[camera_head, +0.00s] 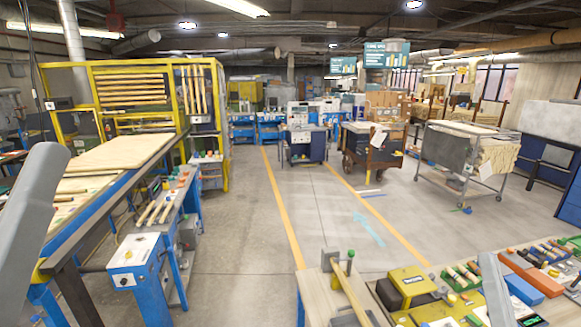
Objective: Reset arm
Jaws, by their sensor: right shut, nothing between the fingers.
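My right gripper (496,290) shows as a plain grey shape at the lower right, in front of the workbench (320,302). It is shut and empty. Its fingertips are hard to make out. A grey link of my left arm (32,225) rises at the left edge, in front of the blue conveyor table. My left gripper is not in view.
The bench holds a wooden rod (352,293), a yellow tool (408,286), an orange block (530,274) and several small tools. At left stand a blue-framed table (108,158) and a yellow rack (95,67). The grey floor (240,250) between is clear.

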